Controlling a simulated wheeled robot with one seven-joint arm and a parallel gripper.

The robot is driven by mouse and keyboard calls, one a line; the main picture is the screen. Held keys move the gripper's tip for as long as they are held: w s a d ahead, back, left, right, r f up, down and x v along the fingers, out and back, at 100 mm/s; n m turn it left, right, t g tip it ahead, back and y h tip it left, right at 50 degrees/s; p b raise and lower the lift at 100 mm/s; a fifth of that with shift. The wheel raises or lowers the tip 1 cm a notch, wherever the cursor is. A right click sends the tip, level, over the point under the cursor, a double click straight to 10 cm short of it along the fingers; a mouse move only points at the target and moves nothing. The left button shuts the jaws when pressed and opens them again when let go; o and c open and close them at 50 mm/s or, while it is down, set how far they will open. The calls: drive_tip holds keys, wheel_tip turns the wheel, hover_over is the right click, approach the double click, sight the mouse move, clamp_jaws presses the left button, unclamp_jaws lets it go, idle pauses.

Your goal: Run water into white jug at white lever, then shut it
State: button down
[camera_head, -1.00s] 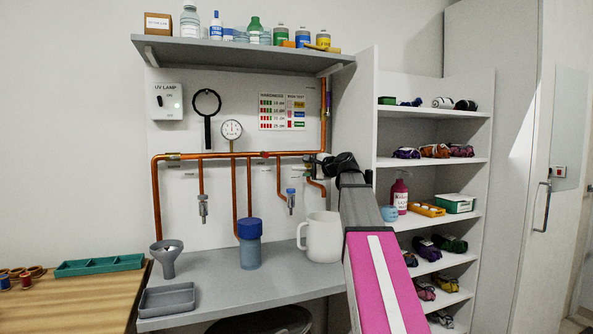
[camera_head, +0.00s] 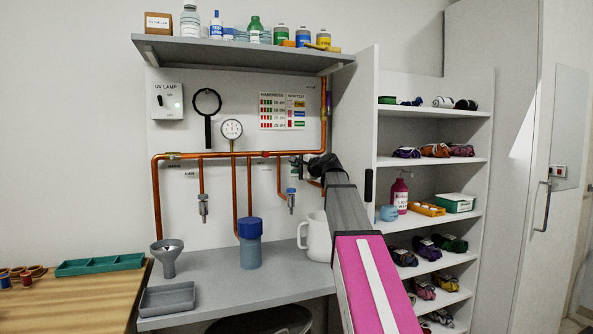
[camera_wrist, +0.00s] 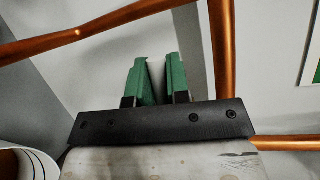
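The white jug (camera_head: 318,238) stands upright on the grey counter, below the right end of the copper pipework. My arm partly covers its right side. My gripper (camera_head: 299,166) is up at the right end of the pipes, small and dark in the head view. In the wrist view my gripper (camera_wrist: 159,62) shows two green fingers with a narrow pale gap between them. I cannot tell whether that pale strip is the white lever or the wall behind. The white lever is not clearly visible, and no water is seen.
A copper pipe (camera_wrist: 221,50) runs close beside the fingers in the wrist view. On the counter are a blue-lidded vessel (camera_head: 250,244), a grey funnel (camera_head: 167,258) and a grey tray (camera_head: 167,298). Open shelves (camera_head: 430,165) stand on the right.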

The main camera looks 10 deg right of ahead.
drive_tip(key=shift+r, duration=0.15)
drive_tip(key=r+m, duration=0.1)
drive_tip(key=r+m+t+y, duration=0.1)
drive_tip(key=m, duration=0.1)
drive_tip(key=shift+d, duration=0.3)
drive_tip(key=shift+w+d+r+m+t+y, duration=0.1)
drive_tip(key=shift+d+r+m+t+y, duration=0.2)
drive_tip(key=shift+m, duration=0.55)
drive_tip(key=shift+w+d+r+m+t+y, duration=0.1)
drive_tip(key=shift+d+r+m+t, duration=0.25)
drive_tip(key=shift+m, duration=0.5)
drive_tip(key=shift+a+r, duration=0.1)
drive_tip(key=shift+r, duration=0.05)
drive_tip(key=c, duration=1.1)
unclamp_jaws()
